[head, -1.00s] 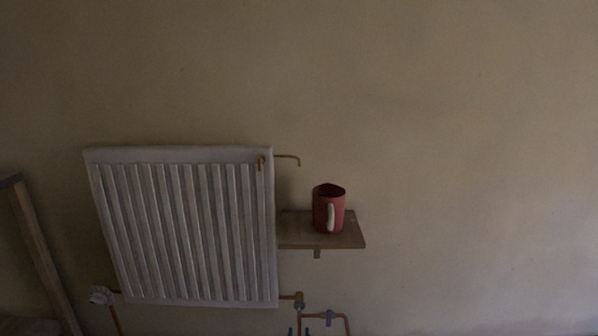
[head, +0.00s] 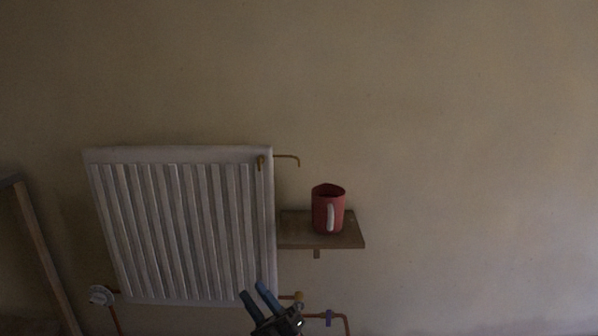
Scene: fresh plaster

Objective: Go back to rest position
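My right gripper (head: 254,290) is at the bottom of the head view, in front of the radiator's lower right corner. Its two blue fingers point up and to the left, with a gap between them and nothing visible in it. A red mug (head: 321,212) with a pale handle stands upright on the small wooden shelf (head: 351,238), above and to the right of the gripper and apart from it. My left gripper is not in view.
A white ribbed radiator (head: 180,155) hangs on the plaster wall left of the shelf. Copper pipes (head: 338,316) run below it, close to the gripper. A wooden frame (head: 42,245) stands at the left edge. The wall at right is bare.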

